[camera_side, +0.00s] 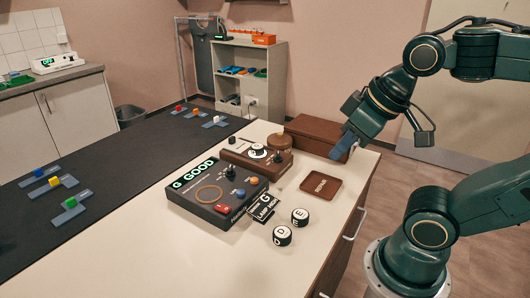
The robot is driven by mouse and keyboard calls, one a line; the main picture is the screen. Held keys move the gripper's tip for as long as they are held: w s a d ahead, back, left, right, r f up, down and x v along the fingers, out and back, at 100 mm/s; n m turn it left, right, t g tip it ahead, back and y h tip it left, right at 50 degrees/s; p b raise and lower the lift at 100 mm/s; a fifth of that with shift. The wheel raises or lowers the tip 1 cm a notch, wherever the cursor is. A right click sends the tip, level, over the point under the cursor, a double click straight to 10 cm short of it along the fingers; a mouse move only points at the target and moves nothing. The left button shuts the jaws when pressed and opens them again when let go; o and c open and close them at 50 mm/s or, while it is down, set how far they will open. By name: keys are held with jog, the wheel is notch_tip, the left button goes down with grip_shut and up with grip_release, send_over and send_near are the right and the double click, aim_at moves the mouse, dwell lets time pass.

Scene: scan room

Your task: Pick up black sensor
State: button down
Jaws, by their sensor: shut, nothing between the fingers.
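No single thing is clearly marked as the black sensor. Two black round pieces with white lettered tops stand on the pale counter: one marked D (282,236) and one marked E (300,217). A similar dark piece with a white top (258,150) sits on the wooden device (240,157). My gripper (341,153) is at the right, above the counter's right side near the brown box. It is shut and empty, pointing down and left, apart from all the round pieces.
A black console (200,206) with a green GOOD display stands mid-counter, a small black card (264,207) beside it. A shallow brown tray (321,186) lies right of them. A brown box (318,135) stands behind. The counter's near left part is clear.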

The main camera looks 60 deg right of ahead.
jog(key=c, duration=1)
grip_release()
jog(key=w+d+r+n+g, duration=0.2)
jog(key=w+d+n, duration=0.25)
jog(key=w, duration=0.75)
jog(key=w+d+r+n+g, duration=0.1)
jog(key=w+d+r+n, duration=0.4)
jog(key=w, duration=0.6)
jog(key=w+d+f+n+g, duration=0.2)
jog(key=w+d+f+n, duration=0.4)
jog(key=w+d+f, duration=0.7)
jog(key=d+f, duration=0.3)
jog(key=f, duration=0.1)
jog(key=shift+w+d+f+g, duration=0.15)
jog(key=shift+w+d+g, duration=0.05)
jog(key=shift+d+g, duration=0.1)
